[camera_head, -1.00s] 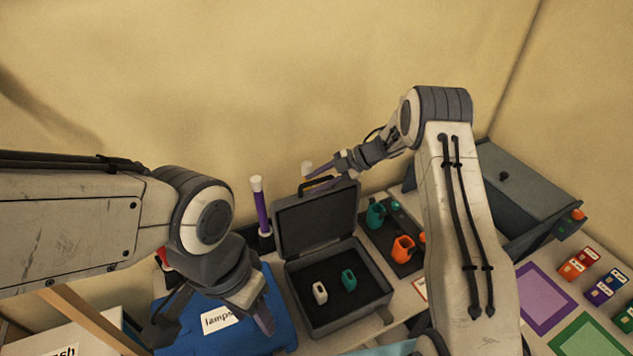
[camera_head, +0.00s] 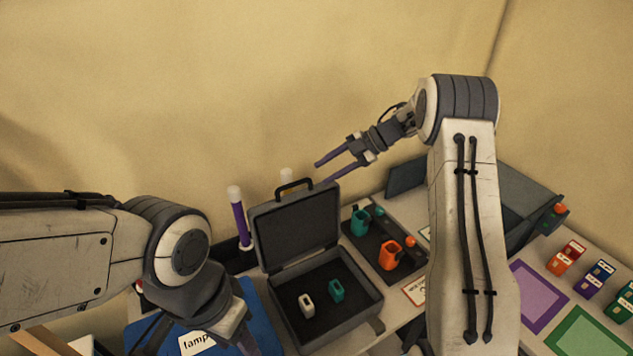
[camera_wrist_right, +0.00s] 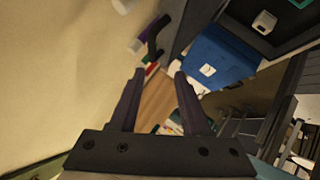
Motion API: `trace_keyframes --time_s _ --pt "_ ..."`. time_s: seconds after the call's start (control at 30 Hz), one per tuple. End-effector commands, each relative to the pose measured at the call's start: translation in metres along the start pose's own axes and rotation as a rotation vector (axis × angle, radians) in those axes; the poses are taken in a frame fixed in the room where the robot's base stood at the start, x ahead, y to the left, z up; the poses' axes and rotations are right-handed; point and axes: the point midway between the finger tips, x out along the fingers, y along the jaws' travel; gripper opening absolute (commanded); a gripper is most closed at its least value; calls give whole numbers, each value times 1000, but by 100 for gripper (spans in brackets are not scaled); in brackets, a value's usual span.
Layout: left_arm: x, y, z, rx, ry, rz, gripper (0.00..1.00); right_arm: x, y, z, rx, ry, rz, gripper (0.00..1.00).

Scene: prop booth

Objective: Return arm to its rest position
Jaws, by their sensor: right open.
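My right gripper (camera_head: 322,173) is raised above and behind the open lid of the grey case, its two purple fingers apart and empty, pointing left. In the right wrist view its fingers (camera_wrist_right: 155,95) are spread with nothing between them. My left gripper (camera_head: 245,335) hangs low at the lower left, over the blue bin; its fingers are partly cut off by the bottom edge, so its opening is unclear.
An open grey case (camera_head: 377,296) holds a white and a teal piece. A dark tray (camera_head: 408,267) with teal and orange items lies right of it. A purple tube (camera_head: 240,222) stands behind. A blue labelled bin (camera_head: 262,301) is at left; a dark box (camera_head: 525,195) is at right.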

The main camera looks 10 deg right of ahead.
Motion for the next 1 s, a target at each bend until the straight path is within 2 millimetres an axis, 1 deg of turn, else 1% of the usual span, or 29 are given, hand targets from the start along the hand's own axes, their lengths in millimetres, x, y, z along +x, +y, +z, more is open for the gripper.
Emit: trace_keyframes --time_s 0.1,0.33,0.43,0.47,0.57,0.6,0.67,0.7,0.77,0.83,0.87,0.93,0.97,1.0 --pt "1 0 0 0 0 0 50 -4 0 0 0 -1 1 47" --pt "1 0 0 0 0 0 50 -4 1 -1 0 -1 1 47" --pt "4 0 0 0 0 0 50 2 10 -6 -6 -12 28 47" --pt "5 0 0 0 0 0 50 6 17 -8 -8 -22 48 47" --pt "15 -1 1 -1 0 0 50 28 54 -28 -11 -78 167 47" --pt "20 -1 1 -1 0 0 50 37 72 -40 -1 -111 235 47" --pt "28 -2 2 -2 0 0 50 50 98 -60 32 -166 342 47" --pt "33 -2 2 -2 0 0 50 56 110 -72 68 -206 410 47" --pt "40 -3 2 -3 0 0 50 63 121 -90 138 -267 501 47" --pt "48 -4 3 -4 0 0 50 69 120 -107 244 -337 581 47" --pt "52 -4 3 -4 0 0 50 71 114 -114 295 -367 607 47" --pt "60 -4 3 -5 0 0 50 76 92 -128 428 -440 644 47" --pt "64 -5 3 -5 0 0 50 78 77 -133 490 -471 649 47" --pt "68 -5 4 -6 0 0 50 82 54 -140 574 -514 646 47"
